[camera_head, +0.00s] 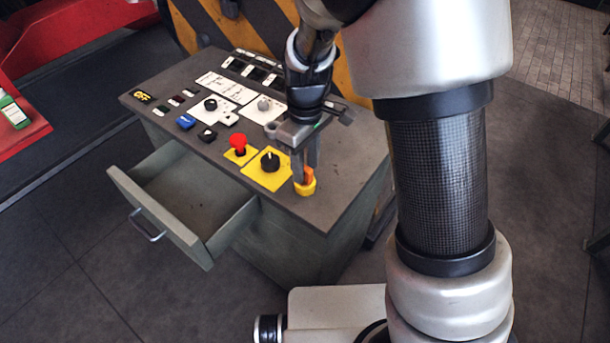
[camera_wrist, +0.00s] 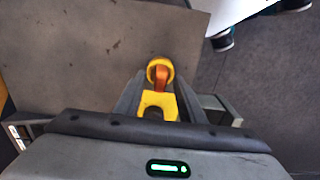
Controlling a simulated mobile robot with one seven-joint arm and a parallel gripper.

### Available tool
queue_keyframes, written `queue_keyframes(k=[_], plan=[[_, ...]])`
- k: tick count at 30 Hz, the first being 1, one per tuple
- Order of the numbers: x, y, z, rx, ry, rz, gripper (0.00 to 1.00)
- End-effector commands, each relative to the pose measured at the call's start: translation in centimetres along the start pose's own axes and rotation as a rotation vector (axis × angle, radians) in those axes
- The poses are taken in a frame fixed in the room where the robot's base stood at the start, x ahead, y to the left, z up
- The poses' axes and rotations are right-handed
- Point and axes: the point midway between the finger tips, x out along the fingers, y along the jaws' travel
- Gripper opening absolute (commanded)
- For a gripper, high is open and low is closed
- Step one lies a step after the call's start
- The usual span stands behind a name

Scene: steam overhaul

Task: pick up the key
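The key is most likely the small orange piece (camera_head: 309,174) standing in a round yellow fitting (camera_head: 305,188) near the front right corner of the console top. In the wrist view the orange key (camera_wrist: 161,77) shows inside the yellow ring (camera_wrist: 160,64). My gripper (camera_head: 306,170) points down over it, its two fingers on either side. In the wrist view my gripper (camera_wrist: 160,85) appears open, with a gap wider than the orange piece. A yellow notched piece (camera_wrist: 158,101) shows between the fingers; I cannot tell what it belongs to.
The grey console (camera_head: 330,205) carries a black knob on a yellow plate (camera_head: 268,172), a red button (camera_head: 238,143) and several switches to the left. Its drawer (camera_head: 165,215) is pulled open at the front left. A yellow-and-black striped surface (camera_head: 215,25) stands behind.

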Motion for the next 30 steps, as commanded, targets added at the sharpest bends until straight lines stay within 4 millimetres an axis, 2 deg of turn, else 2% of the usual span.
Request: queue_keyframes(k=[3,11,18,26,30], plan=[[1.3,-0.1,-0.1,-0.001,-0.001,0.0,0.36],[1.5,0.0,-0.1,-0.001,0.001,0.001,0.36],[1.5,0.0,-0.1,-0.001,0.001,0.001,0.0],[1.4,0.0,-0.1,-0.001,0.002,0.001,0.0],[0.1,0.0,-0.2,-0.001,0.006,0.002,0.0]])
